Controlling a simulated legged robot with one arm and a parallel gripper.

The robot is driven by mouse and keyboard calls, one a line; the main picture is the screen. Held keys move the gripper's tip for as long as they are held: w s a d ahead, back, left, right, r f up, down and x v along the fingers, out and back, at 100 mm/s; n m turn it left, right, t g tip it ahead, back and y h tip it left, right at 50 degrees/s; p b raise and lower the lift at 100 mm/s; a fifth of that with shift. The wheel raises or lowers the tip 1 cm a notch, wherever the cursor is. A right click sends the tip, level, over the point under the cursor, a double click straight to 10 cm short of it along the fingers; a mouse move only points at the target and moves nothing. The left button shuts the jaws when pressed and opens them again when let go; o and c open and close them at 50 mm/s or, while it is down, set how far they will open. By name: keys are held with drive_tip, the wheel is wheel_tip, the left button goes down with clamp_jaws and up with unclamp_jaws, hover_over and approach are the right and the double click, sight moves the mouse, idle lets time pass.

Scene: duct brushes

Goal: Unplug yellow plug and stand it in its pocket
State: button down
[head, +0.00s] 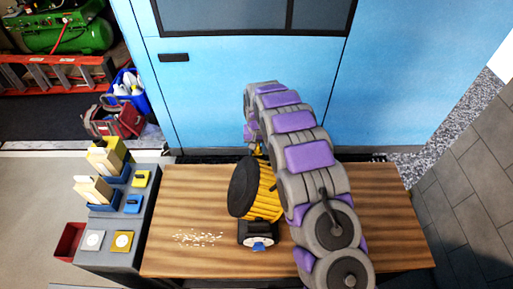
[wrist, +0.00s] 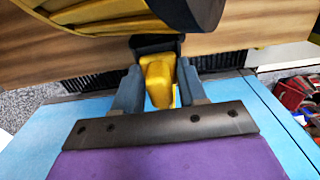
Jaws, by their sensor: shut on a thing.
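In the wrist view the yellow plug (wrist: 158,78) sits between the two blue-grey fingers of my gripper (wrist: 158,92), which is shut on it. The plug's far end meets a black fitting (wrist: 156,45) under the yellow-and-black machine (wrist: 85,18); I cannot tell whether it is still seated there. In the head view the machine (head: 263,192) stands on the wooden bench, and my arm reaches behind it, so the gripper and plug are mostly hidden. On the grey stand at left are a yellow block (head: 142,178) and a blue block (head: 133,203); I cannot tell which is the plug's pocket.
Pale crumbs (head: 198,238) lie on the bench (head: 190,190). A red bin (head: 69,242) stands left of the stand. A blue wall (head: 220,90) rises behind the bench.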

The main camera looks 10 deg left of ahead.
drive_tip(key=shift+f, duration=0.6)
idle(0.4)
drive_tip(key=shift+s+d+f, duration=0.1)
drive_tip(key=shift+s+f, duration=0.1)
drive_tip(key=shift+f, duration=0.2)
drive_tip(key=c, duration=0.7)
unclamp_jaws()
drive_tip(key=shift+s, duration=0.1)
drive_tip(key=shift+c, duration=0.2)
drive_tip(key=shift+o, duration=1)
drive_tip(key=shift+r, duration=0.35)
wheel_tip(320, 180, up, 22)
drive_tip(key=p, duration=0.5)
drive_tip(key=shift+w+r, duration=0.15)
drive_tip(key=shift+w, duration=0.1)
